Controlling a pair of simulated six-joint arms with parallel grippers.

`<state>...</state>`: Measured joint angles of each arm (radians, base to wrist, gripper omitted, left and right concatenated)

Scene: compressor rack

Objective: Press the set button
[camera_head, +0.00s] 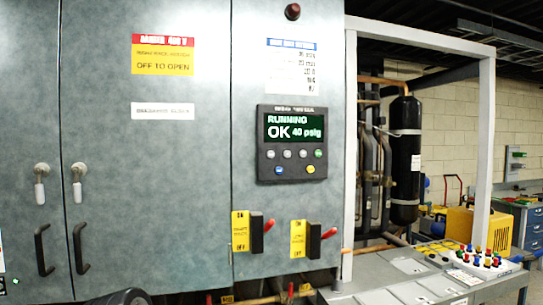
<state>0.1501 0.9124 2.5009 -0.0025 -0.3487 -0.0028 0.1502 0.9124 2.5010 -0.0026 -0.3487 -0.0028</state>
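The dark control panel (292,188) is mounted on the grey cabinet door, right of the middle of the view. Its lit screen (293,128) reads "RUNNING OK 40 psig". Below the screen is a row of small round buttons, mostly grey (287,154), with a greenish one (319,154) at the right end. Under that row are a blue button (279,170) and a yellow button (311,170). The button labels are too small to read, so I cannot tell which is the set button. Neither of my grippers is in view, and nothing covers the panel.
Door handles (80,248) stand out at the left. A grey bench (350,284) with colored buttons (484,259) is at lower right. A black cylinder (405,160) stands behind a post.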

